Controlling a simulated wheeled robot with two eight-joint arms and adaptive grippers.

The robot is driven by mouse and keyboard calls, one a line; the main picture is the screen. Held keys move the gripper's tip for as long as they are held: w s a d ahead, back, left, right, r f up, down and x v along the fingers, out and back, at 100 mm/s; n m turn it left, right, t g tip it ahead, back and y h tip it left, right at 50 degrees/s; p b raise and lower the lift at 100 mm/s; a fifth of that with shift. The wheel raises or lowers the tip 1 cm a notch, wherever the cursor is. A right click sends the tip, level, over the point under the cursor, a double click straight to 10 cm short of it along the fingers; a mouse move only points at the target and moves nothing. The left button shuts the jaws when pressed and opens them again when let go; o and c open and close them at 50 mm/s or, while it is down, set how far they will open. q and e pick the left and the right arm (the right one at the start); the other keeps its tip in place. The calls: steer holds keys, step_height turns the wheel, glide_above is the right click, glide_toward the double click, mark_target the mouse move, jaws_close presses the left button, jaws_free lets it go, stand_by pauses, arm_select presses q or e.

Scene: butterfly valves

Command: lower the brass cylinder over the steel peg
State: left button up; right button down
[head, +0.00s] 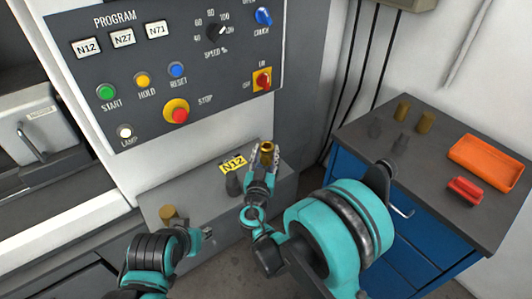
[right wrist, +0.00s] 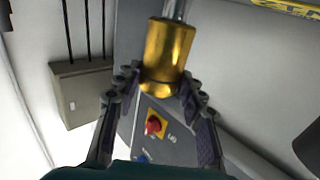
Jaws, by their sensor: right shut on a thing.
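My right gripper (head: 264,163) is shut on a brass cylinder (head: 267,153), held upright above the grey ledge below the control panel. The cylinder also shows in the right wrist view (right wrist: 168,52), between the two fingers (right wrist: 160,88). That view is upside down. A short length of the steel peg (right wrist: 179,9) shows at the cylinder's lower end, in line with it. I cannot tell how far the peg goes inside. The head view hides this peg behind the gripper. My left gripper (head: 206,232) is low at the ledge's front; its jaws are unclear.
Another brass cylinder (head: 168,213) and a dark cylinder (head: 233,186) are on the ledge, near a yellow N12 label (head: 233,164). The control panel (head: 150,60) rises behind. At right, a blue cabinet (head: 350,165) bears several cylinders, an orange tray (head: 490,146) and a red object (head: 465,190).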

steer(key=shift+f, duration=0.3)
steer(key=c, duration=0.8)
jaws_free()
steer(key=shift+c, duration=0.2)
steer(key=shift+f, duration=0.1)
steer(key=shift+s, duration=0.1)
steer(key=s+a, duration=0.1)
steer(key=s, duration=0.6)
steer(key=shift+s, duration=0.15)
